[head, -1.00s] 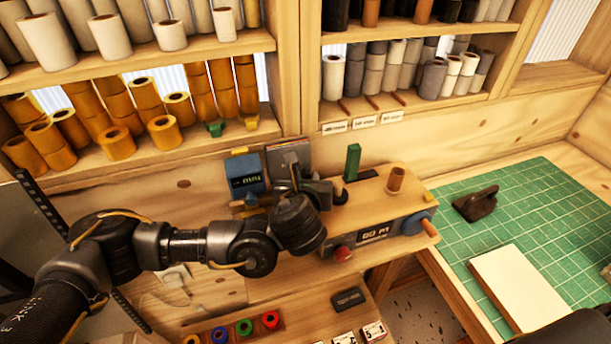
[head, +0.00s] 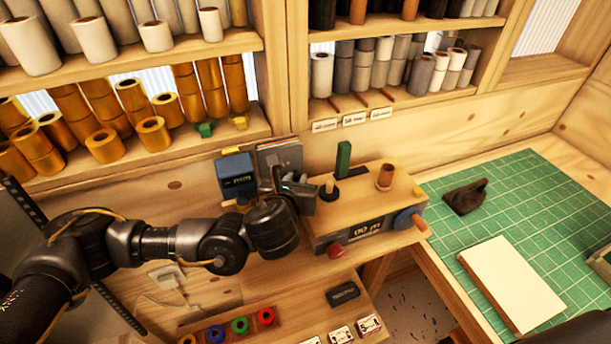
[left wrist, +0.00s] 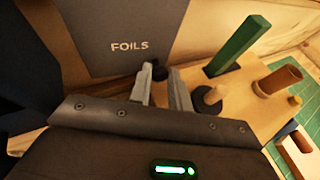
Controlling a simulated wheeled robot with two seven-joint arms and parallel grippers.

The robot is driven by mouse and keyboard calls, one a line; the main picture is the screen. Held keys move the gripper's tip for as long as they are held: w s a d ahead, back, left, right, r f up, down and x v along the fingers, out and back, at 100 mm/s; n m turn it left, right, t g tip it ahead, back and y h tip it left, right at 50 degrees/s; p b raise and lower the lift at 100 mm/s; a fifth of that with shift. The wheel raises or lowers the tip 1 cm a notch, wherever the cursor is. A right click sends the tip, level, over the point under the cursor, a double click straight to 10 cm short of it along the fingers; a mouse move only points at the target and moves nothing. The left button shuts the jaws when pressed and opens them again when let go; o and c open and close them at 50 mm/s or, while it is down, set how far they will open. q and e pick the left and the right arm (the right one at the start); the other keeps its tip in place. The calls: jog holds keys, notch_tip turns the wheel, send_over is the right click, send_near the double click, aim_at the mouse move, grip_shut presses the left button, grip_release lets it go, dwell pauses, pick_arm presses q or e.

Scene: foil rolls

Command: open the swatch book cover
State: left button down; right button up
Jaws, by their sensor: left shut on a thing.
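The swatch book is a grey upright book marked FOILS (left wrist: 125,40) in the left wrist view. In the head view its top (head: 281,152) stands against the back wall, behind my left gripper. My left gripper (head: 277,180) is at the book's lower right part. In the left wrist view its two fingers (left wrist: 160,88) are closed around a small black knob (left wrist: 159,71) at the cover's lower edge. The book's lower part is hidden by the gripper in the head view. The cover looks flat and upright. My right gripper is not in view.
A blue device (head: 237,176) stands left of the book. A wooden measuring machine (head: 370,215) with a green post (head: 343,158), a black peg and a brown roll (head: 386,176) is close on the right. Shelves of rolls are above. A green mat (head: 540,205) lies at right.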

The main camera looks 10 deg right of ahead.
pick_arm(q)
jog(key=c, duration=1.6)
grip_release()
